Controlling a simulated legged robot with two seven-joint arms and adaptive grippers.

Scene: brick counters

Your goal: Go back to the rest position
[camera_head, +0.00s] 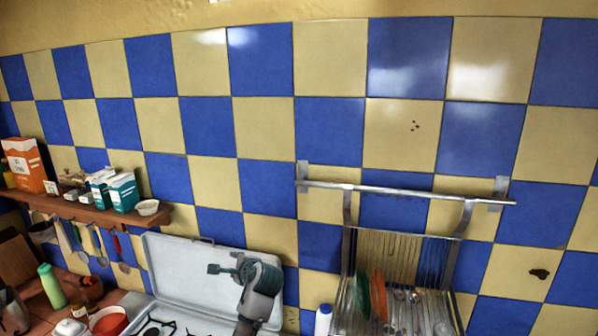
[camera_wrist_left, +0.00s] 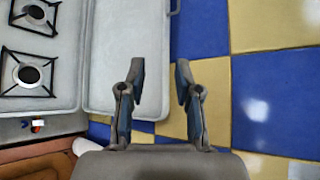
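My left gripper (camera_head: 222,264) is raised in front of the open, light grey stove lid (camera_head: 180,262) in the head view. In the left wrist view the same gripper (camera_wrist_left: 160,75) shows two dark fingers spread apart with nothing between them. Its fingers appear over the lid's edge and the tiled wall. My right gripper and arm are in neither view.
A wooden shelf (camera_head: 100,216) with boxes and a small bowl (camera_head: 147,207) hangs at left, utensils below it. A metal dish rack (camera_head: 395,285) with plates stands right of my gripper. A green bottle (camera_head: 52,286) stands lower left. Stove burners (camera_wrist_left: 28,75) show in the wrist view.

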